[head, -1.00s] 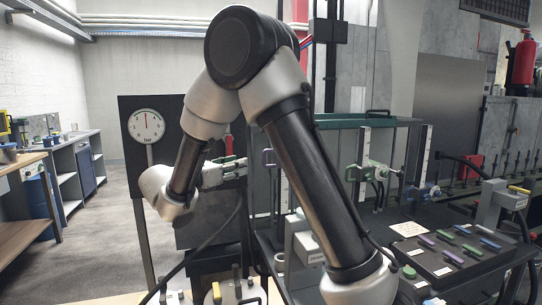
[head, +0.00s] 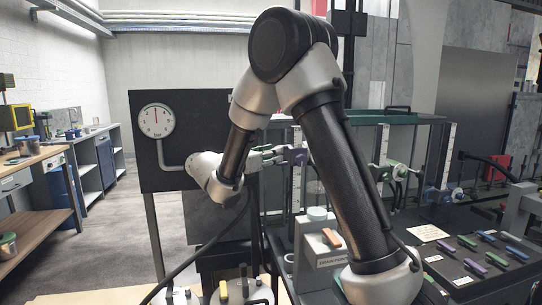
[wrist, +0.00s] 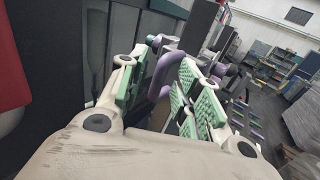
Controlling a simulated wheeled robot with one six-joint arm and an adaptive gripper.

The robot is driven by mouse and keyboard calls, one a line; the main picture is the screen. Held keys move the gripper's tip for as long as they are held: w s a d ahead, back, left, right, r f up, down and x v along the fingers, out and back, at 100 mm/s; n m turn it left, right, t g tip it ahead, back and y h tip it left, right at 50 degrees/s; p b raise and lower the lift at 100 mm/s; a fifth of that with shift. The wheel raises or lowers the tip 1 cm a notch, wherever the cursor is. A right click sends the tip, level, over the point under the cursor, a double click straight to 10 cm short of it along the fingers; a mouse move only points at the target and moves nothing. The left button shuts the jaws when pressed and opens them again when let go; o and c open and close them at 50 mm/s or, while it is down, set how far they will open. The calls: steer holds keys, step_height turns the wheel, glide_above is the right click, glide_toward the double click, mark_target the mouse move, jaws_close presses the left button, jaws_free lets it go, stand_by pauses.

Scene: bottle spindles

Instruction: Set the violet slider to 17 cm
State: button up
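My gripper (head: 272,155) points right at the slider in the head view. In the wrist view my gripper (wrist: 162,95) is open, its pads apart on either side of the handle. I cannot tell whether either pad touches it.
A green-handled slider (head: 389,172) and a blue one (head: 450,193) are on scales to the right. A round gauge (head: 157,120) stands at the left. A panel of coloured switches (head: 485,255) is at front right. A grey pump-like unit (head: 318,240) stands below the violet slider's scale.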

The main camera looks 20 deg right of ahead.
steer(key=shift+c, duration=0.4)
jaws_close()
step_height(320, 180, down, 7)
steer(key=shift+f, duration=0.15)
steer(key=shift+a, duration=0.1)
steer(key=shift+o, duration=0.4)
jaws_free()
steer(key=shift+w, duration=0.1)
steer(key=shift+a, duration=0.1)
